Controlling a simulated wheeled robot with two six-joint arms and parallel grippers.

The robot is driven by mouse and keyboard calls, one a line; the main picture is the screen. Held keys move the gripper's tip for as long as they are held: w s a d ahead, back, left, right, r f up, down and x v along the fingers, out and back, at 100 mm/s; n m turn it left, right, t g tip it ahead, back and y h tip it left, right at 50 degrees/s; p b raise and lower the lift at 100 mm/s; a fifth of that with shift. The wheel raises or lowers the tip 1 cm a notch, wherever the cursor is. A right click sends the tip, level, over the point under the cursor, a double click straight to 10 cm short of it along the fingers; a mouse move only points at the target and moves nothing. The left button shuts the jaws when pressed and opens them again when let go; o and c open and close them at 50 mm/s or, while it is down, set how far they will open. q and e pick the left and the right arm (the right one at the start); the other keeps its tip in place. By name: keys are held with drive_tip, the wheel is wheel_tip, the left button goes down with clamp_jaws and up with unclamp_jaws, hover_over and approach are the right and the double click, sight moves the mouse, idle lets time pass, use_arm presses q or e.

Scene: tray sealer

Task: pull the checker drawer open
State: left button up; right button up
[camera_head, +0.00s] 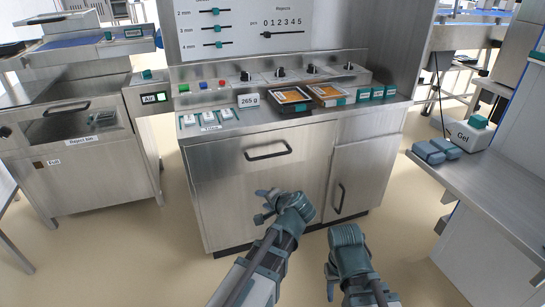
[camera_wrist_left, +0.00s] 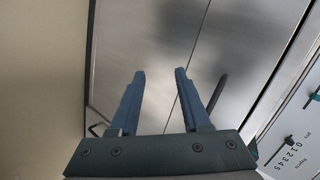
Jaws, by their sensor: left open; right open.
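The checker drawer (camera_head: 232,164) is the wide steel front on the left of the cabinet under the control top, and it looks closed. Its dark bar handle (camera_head: 268,150) is clear in the head view. My left gripper (camera_head: 264,205) is open and empty, below the handle and apart from it. In the left wrist view its two fingers (camera_wrist_left: 160,73) are spread before the steel front, with a dark bar, probably the drawer handle (camera_wrist_left: 217,92), partly behind the right finger. My right gripper (camera_head: 333,275) is open, low in front of the cabinet; its fingertips are hard to see.
A cabinet door with an upright handle (camera_head: 339,198) is right of the drawer. Two trays (camera_head: 280,101) and a 265 g display (camera_head: 248,100) stand on the top. A reject bin (camera_head: 85,130) is at left; a bench (camera_head: 480,185) with blue blocks (camera_head: 428,153) is at right.

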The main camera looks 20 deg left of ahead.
sight(273, 155)
use_arm(q)
drive_tip(key=w+d+r+m+t+y, duration=0.1)
drive_tip(key=w+d+r+m+t, duration=0.45)
drive_tip(key=r, duration=0.25)
drive_tip(key=shift+n, duration=0.25)
drive_tip(key=b+x, duration=0.2)
drive_tip(key=x, duration=1.1)
drive_tip(key=shift+w+a+f+b, duration=0.1)
drive_tip(key=shift+w+f+b, duration=0.1)
drive_tip(key=shift+w+b, duration=0.2)
clamp_jaws()
idle(0.3)
